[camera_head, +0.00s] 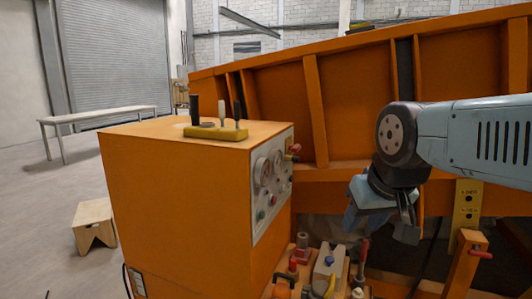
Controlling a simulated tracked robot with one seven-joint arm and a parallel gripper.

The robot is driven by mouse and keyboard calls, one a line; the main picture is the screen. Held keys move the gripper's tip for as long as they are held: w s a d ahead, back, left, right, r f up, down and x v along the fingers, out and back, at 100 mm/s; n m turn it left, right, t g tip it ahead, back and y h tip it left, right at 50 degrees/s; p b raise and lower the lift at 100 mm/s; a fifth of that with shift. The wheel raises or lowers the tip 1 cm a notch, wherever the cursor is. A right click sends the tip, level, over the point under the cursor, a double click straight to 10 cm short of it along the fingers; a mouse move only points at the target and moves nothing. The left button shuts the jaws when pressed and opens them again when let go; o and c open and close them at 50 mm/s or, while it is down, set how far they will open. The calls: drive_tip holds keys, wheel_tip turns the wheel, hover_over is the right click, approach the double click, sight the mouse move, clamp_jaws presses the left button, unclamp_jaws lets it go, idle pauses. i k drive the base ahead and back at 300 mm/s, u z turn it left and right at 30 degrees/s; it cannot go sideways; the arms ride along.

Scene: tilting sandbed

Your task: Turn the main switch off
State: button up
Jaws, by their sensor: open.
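The orange control cabinet (177,200) stands left of centre. On its right side is a pale panel (257,217) with round gauges and several small knobs, seen at a steep angle. A red knob (294,149) sticks out at the panel's upper right edge. I cannot tell for sure which control is the main switch. My gripper (380,222) hangs to the right of the panel, apart from it, with its fingers pointing down. It is open and I see nothing held in it.
A yellow block with upright dark and light levers (216,132) sits on the cabinet top. Below my gripper are small fittings, including a red-handled lever (363,250). The orange ribbed sandbed wall (350,90) rises behind. A wooden stool (94,222) and white bench (97,113) stand left.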

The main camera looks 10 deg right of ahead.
sight(295, 149)
drive_tip(key=z, duration=0.4)
drive_tip(key=i, duration=0.1)
drive_tip(key=u, duration=2.3)
drive_tip(key=k, duration=1.2)
drive_tip(key=z, duration=3.65)
drive_tip(key=k, duration=0.1)
drive_tip(key=u, duration=1.8)
drive_tip(key=i, duration=1)
drive_tip(key=u, duration=0.1)
